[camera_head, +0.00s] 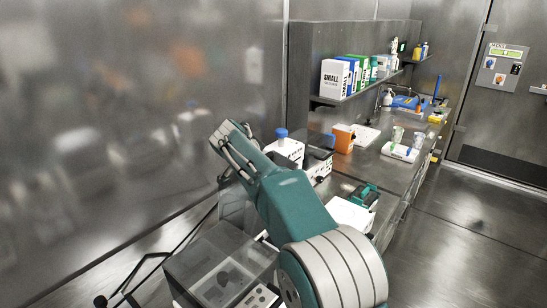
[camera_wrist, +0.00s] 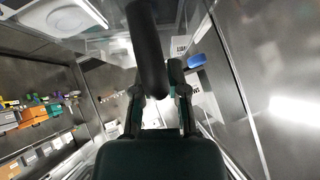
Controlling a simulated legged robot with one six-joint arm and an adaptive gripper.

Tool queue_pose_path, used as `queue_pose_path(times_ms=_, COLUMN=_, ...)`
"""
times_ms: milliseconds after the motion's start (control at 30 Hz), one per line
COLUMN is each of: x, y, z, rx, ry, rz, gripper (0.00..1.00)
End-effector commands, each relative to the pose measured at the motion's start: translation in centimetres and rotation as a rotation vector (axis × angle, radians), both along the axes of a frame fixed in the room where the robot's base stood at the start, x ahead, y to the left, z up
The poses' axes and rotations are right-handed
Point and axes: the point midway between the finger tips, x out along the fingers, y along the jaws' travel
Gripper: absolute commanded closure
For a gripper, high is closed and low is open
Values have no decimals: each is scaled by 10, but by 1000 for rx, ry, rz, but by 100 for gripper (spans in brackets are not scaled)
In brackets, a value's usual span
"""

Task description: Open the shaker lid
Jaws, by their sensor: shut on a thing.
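In the head view a box-like device with a clear grey lid (camera_head: 205,262), which looks like the shaker, stands at the lower left; dark round shapes show through the lid. My arm covers its right side and hides my gripper there. In the wrist view my gripper (camera_wrist: 160,94) is shut on a thick black bar (camera_wrist: 147,45), which runs down from the top edge between the fingers. The bar looks like a handle; where it joins the lid is not visible. I cannot tell how far the lid is raised.
A shelf (camera_head: 350,95) with boxes is above the bench. A metal wall (camera_head: 130,110) is close on the left. The floor (camera_head: 470,220) at right is clear.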

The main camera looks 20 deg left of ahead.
Motion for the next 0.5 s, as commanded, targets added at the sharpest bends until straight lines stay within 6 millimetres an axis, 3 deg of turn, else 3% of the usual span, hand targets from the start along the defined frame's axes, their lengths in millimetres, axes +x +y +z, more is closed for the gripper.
queue_pose_path(times_ms=500, x=6, y=27, z=-1, rx=4, ry=-10, rz=0, gripper=100)
